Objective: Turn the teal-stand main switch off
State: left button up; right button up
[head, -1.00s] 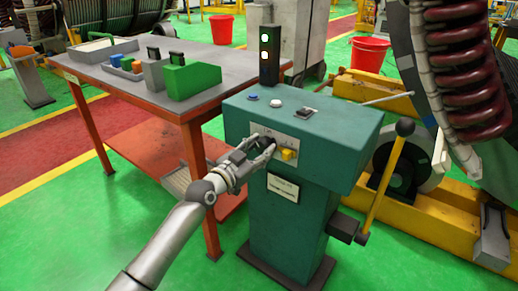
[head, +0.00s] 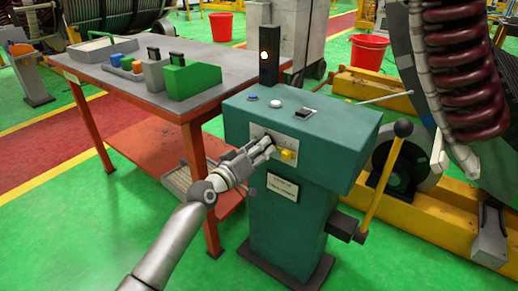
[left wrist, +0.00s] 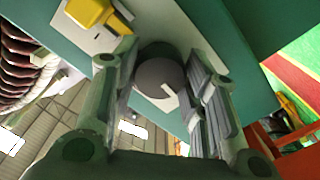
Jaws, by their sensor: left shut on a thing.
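The teal stand (head: 292,210) stands in the middle of the head view, with a pale switch plate on its front. In the left wrist view, a round dark grey switch knob (left wrist: 158,76) with a white mark sits between my fingers; in the head view my fingers mostly hide it. My left gripper (head: 268,146) is shut on this knob, with one finger on each side (left wrist: 165,88). A yellow switch (head: 289,155) is just right of it, also visible in the left wrist view (left wrist: 92,14). My right gripper is not in view.
Blue, white and black controls sit on the stand's top. A yellow lever (head: 385,180) with a black ball is at right. A grey-topped table (head: 130,66) with a green box (head: 192,82) stands at left.

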pick_arm(q)
jog(key=shift+n, duration=0.5)
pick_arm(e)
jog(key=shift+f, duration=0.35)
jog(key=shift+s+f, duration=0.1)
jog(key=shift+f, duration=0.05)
pick_arm(q)
jog(key=o, duration=1)
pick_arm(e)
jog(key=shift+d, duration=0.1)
pick_arm(q)
jog(key=v, duration=1.2)
